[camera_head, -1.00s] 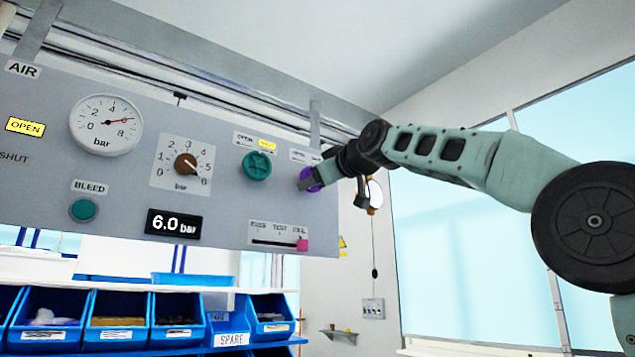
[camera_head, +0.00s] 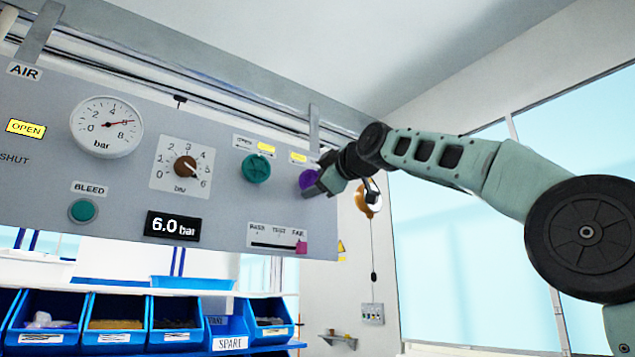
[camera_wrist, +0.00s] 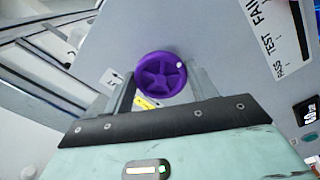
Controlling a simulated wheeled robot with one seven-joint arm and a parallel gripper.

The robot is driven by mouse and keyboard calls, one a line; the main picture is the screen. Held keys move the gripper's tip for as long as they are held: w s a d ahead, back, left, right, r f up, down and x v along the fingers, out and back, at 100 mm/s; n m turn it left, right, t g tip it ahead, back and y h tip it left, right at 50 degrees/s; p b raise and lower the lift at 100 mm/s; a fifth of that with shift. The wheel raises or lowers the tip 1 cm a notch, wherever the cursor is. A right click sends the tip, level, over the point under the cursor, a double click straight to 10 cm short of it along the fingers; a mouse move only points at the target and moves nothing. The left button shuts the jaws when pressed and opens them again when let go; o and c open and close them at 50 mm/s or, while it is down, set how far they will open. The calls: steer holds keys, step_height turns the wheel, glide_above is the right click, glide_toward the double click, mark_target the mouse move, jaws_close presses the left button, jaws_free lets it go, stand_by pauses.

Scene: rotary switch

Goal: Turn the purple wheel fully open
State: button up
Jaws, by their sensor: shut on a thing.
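The purple wheel (camera_head: 309,180) sits at the right end of the grey panel. In the wrist view the purple wheel (camera_wrist: 160,76) shows its spokes and a pale dot on the upper right of its rim. My gripper (camera_head: 318,185) reaches it from the right. In the wrist view the fingers of my gripper (camera_wrist: 161,84) stand on either side of the wheel, shut on it. A small label (camera_head: 298,157) above the wheel shows yellow; its text is too small to read.
The grey panel (camera_head: 120,215) also carries a teal wheel (camera_head: 256,169), a pressure gauge (camera_head: 106,126), a brown selector knob (camera_head: 185,166), a bleed button (camera_head: 83,210) and a slider with a pink knob (camera_head: 301,247). Blue bins (camera_head: 115,322) stand below.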

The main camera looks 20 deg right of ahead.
steer(key=shift+f, duration=0.15)
steer(key=o, duration=1)
steer(key=shift+s, duration=0.1)
steer(key=b+v, duration=0.9)
steer(key=v, duration=0.8)
